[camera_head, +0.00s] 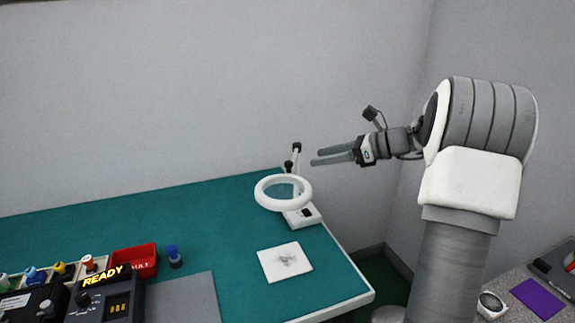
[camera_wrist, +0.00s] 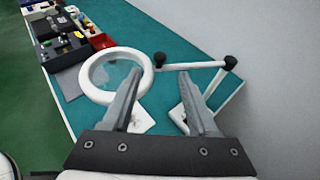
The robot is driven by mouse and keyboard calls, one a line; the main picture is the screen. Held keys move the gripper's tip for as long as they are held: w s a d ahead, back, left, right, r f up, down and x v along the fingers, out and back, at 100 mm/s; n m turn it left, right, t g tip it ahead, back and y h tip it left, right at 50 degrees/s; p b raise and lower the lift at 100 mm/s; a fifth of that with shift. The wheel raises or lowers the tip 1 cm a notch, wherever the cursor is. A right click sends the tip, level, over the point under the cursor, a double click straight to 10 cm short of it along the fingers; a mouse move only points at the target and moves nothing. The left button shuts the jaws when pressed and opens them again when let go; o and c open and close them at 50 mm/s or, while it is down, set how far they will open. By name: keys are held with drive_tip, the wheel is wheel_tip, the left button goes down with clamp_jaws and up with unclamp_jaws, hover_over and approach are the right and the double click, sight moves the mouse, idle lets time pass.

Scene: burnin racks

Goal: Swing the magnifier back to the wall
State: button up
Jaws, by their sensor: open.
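The magnifier (camera_head: 283,178) is a white ring lens on a jointed arm, standing at the right end of the green bench. Its ring is held over the bench, above and left of its white base (camera_head: 303,216). In the wrist view the magnifier ring (camera_wrist: 116,75) lies left of my fingers, and its arm (camera_wrist: 194,65) runs right between two black knobs. My gripper (camera_head: 315,157) is open and empty, up and right of the ring, apart from it. It also shows in the wrist view (camera_wrist: 160,85). The grey wall (camera_head: 190,90) is behind the bench.
A white square pad (camera_head: 285,262) lies in front of the magnifier. A red bin (camera_head: 140,260), a blue-capped bottle (camera_head: 174,256) and a device reading READY (camera_head: 104,295) stand at left. A grey mat (camera_head: 182,300) lies between. The bench's back left is clear.

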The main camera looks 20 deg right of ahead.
sight(291, 163)
drive_tip(key=x, duration=1)
drive_tip(key=shift+w+a+f, duration=0.15)
drive_tip(key=shift+w+a, duration=0.05)
drive_tip(key=shift+w, duration=0.05)
clamp_jaws()
idle(0.9)
